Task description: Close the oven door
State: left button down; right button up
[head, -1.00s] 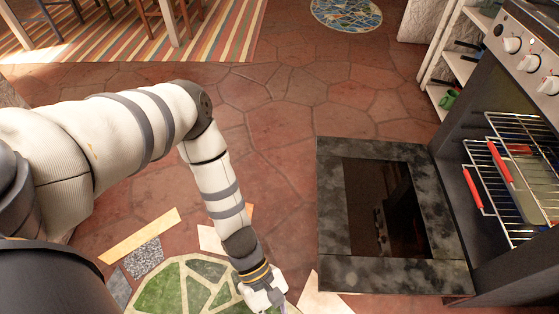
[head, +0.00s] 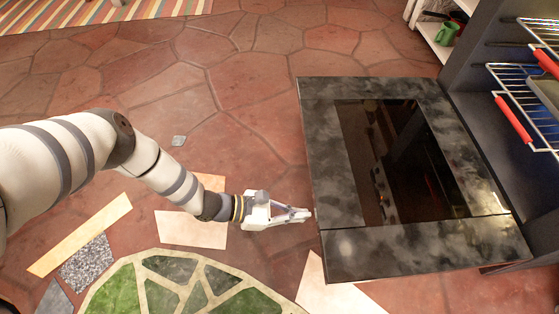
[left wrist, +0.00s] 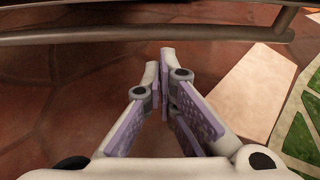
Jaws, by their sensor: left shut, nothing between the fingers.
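The oven door (head: 330,130) is folded down and open, lying about level out from the oven (head: 480,95) at the right of the head view. It has a mottled dark frame and a dark glass pane. My left gripper (head: 308,215) is shut and empty, its tips close to the door's left edge; I cannot tell whether they touch. In the left wrist view the fingers (left wrist: 167,55) point toward a dark bar (left wrist: 160,36) across the top, likely the door's handle. My right gripper is not in view.
Inside the oven are wire racks (head: 520,85) with red grips (head: 513,118). A white shelf (head: 440,45) with a green cup (head: 447,33) stands behind.

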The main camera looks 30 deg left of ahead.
pick_arm(q)
jog(key=shift+w+d+r+p, duration=0.15)
jog(key=shift+r+p, duration=0.1)
jog(key=shift+r, duration=0.35)
jog(key=shift+d+r+p, duration=0.15)
jog(key=shift+r+p, duration=0.1)
jog(key=shift+r, duration=0.4)
jog(key=shift+w+d+r+p, duration=0.15)
jog(key=shift+r+p, duration=0.1)
jog(key=shift+r, duration=0.35)
